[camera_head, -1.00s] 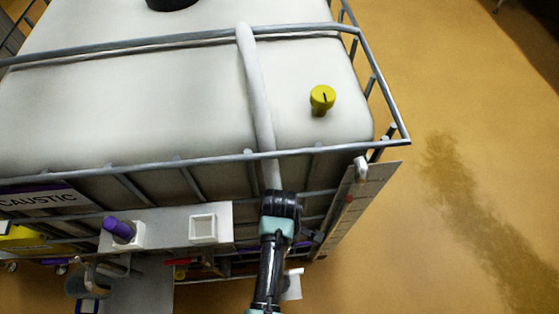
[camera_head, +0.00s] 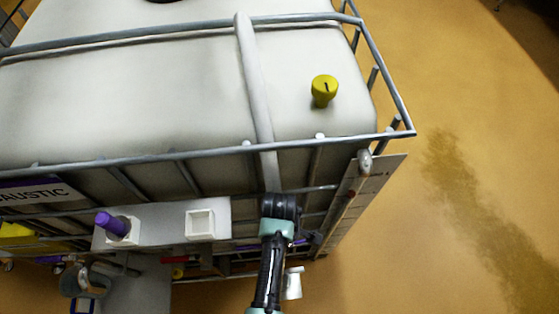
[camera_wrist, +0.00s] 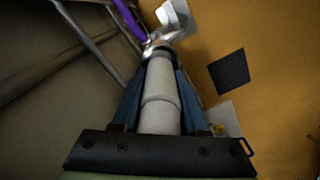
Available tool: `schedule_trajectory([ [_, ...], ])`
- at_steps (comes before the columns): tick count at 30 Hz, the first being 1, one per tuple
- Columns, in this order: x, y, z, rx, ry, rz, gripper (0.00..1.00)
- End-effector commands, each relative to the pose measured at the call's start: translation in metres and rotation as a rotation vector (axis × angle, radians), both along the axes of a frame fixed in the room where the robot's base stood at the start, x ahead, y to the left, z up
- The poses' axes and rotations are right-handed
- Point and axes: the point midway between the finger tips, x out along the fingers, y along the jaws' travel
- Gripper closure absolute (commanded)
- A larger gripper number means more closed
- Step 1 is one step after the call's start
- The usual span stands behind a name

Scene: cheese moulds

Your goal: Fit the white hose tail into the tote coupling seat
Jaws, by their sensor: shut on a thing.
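The white hose tail (camera_wrist: 160,95) is a stepped, ribbed cylinder. It lies lengthwise between the blue fingers of my gripper (camera_wrist: 158,75), which is shut on it. A white angled piece (camera_wrist: 172,18) shows just beyond its far end; I cannot tell whether they touch. In the head view my arm hides the gripper, and a white piece (camera_head: 293,282) shows just right of the arm. The tote (camera_head: 180,100) is a large white tank in a grey cage. I cannot clearly make out its coupling seat in either view.
A white bracket on the tote's front has an empty square socket (camera_head: 200,224) and a socket holding a purple piece (camera_head: 113,224). A grey curved part (camera_head: 76,281) hangs lower left. Cage bars (camera_head: 190,152) run close to my arm. The yellow floor at right is open.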

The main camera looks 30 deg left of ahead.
Motion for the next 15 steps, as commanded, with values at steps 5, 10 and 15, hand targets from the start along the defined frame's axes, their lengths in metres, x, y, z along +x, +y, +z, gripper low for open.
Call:
schedule_trajectory([
  [5,0.0006,0.0001,-0.0001,0.000,-0.001,0.000,1.00],
  [10,0.0006,0.0001,0.0000,0.000,-0.001,0.000,0.52],
  [15,0.0004,0.0001,-0.0001,0.000,-0.001,0.000,0.22],
])
